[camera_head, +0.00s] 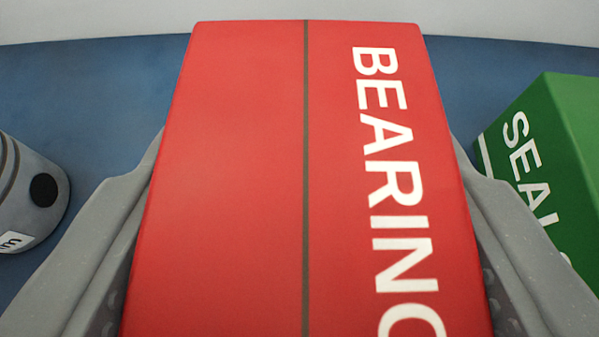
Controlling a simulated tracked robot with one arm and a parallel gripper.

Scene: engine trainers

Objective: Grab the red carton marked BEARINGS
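The red carton (240,180) fills the middle of the view. A dark line runs down its face, and white letters on its right half read "BEARING", cut off at the lower edge of the picture. My gripper (307,135) has one grey finger along each side of the carton. No gap shows between either finger and the carton's sides, so it looks shut on the carton. The carton's far end reaches past the fingertips. Its underside is hidden, so I cannot tell whether it rests on the surface.
A green carton (560,150) with white letters "SEAL" stands close on the right, beyond my right finger. A grey rounded part (35,190) with a black spot is at the left edge. The blue surface (95,95) is bare at the upper left.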

